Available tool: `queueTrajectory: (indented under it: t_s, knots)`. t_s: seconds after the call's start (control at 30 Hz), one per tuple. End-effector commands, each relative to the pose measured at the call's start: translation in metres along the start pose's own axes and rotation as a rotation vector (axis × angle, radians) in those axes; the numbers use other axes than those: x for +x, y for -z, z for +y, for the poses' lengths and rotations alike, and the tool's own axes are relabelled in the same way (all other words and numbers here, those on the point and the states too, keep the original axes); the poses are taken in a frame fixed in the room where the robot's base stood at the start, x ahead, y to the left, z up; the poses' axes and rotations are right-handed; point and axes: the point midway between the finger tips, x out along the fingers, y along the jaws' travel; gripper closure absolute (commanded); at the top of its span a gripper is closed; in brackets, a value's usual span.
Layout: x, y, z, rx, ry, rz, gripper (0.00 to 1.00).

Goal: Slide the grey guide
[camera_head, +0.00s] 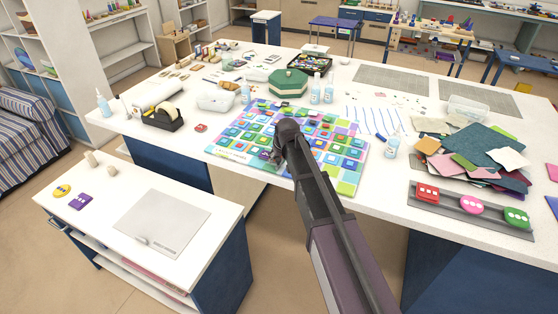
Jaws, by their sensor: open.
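A long dark grey strip (466,214), which looks like the grey guide, lies along the front right edge of the white table. A red square block (427,193), a pink round block (472,204) and a green block (516,217) sit along it. My gripper (276,156) is over the colourful patterned board (335,161) at the table's middle, well left of the strip. It is open, and its fingers are small and partly hidden by my arm. I cannot tell whether it touches the board.
A pile of coloured sheets (470,152) lies just behind the strip. A lower white side table (119,239) is at the front left.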

Motion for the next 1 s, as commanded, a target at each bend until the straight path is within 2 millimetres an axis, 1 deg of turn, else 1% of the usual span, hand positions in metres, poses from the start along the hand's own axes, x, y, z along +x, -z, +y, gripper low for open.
queueTrajectory:
  t_s: [0.23, 0.27, 0.3, 0.37, 0.4, 0.47, 0.5, 0.8, 1.0]
  knots:
    - [0.0, 0.0001, 0.0001, 0.0, 0.0, 0.0, 0.32]
    - [0.0, 0.0001, 0.0001, 0.0, 0.0, 0.0, 0.35]
    - [0.0, 0.0, 0.0001, 0.0, 0.0, 0.0, 0.47]
    - [-0.0001, 0.0, 0.0001, 0.0, 0.0, 0.0, 0.65]
    - [-0.0001, 0.0, 0.0001, 0.0, 0.0, 0.0, 0.77]
    - [0.0, 0.0, 0.0001, 0.0, 0.0, 0.0, 0.95]
    - [0.0, -0.0001, 0.0001, 0.0, 0.0, 0.0, 1.0]
    - [-0.0004, -0.0014, -0.0009, -0.002, 0.002, -0.001, 1.0]
    - [-0.0029, -0.008, -0.0036, -0.012, 0.007, -0.002, 1.0]
